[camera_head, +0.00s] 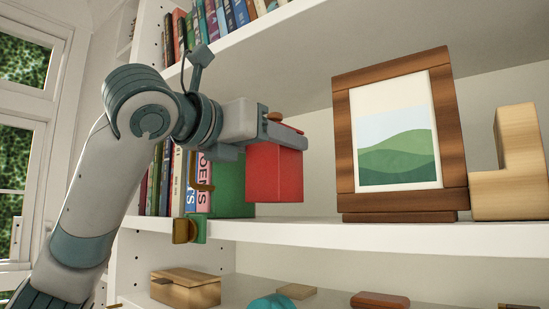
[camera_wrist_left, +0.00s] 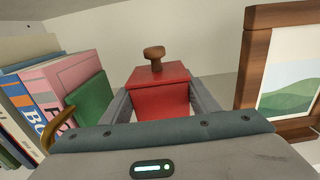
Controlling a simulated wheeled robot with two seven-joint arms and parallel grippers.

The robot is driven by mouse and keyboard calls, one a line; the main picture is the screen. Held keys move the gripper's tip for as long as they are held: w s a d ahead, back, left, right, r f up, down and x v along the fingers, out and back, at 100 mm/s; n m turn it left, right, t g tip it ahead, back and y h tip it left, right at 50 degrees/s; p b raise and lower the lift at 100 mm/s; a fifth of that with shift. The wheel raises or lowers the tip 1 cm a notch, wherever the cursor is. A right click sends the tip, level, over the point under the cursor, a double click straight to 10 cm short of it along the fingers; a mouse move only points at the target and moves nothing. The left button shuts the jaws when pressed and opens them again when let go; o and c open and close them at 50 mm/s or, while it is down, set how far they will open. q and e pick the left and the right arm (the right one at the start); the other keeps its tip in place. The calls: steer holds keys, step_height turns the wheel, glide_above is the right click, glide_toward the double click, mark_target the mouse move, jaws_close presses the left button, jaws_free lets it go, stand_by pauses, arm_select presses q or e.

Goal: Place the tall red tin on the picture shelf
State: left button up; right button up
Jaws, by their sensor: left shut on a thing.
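The tall red tin (camera_head: 275,176) has a brown knob on its lid. It also shows in the left wrist view (camera_wrist_left: 161,100), upright between the two fingers. My left gripper (camera_head: 284,132) is shut on the tin near its top. The picture shelf (camera_head: 370,236) is the white board bearing the framed landscape picture (camera_head: 398,140). The tin is over this shelf, left of the frame and apart from it. Its base shows slightly higher than the shelf's front edge; I cannot tell whether it touches the board. My right gripper is not in view.
Books (camera_head: 178,180) and a green block (camera_head: 232,186) stand left of the tin. A brass hook-like piece (camera_head: 186,230) is at the shelf edge. An L-shaped wooden block (camera_head: 510,170) stands right of the frame. A wooden box (camera_head: 186,288) is below. Bare shelf lies between tin and frame.

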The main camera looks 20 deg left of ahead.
arm_select(q)
step_height(320, 180, down, 2)
steer(key=shift+f+p, duration=0.1)
steer(key=shift+p, duration=0.3)
steer(key=shift+f, duration=0.15)
steer(key=shift+f, duration=0.15)
steer(key=o, duration=1.6)
steer(key=shift+s, duration=0.1)
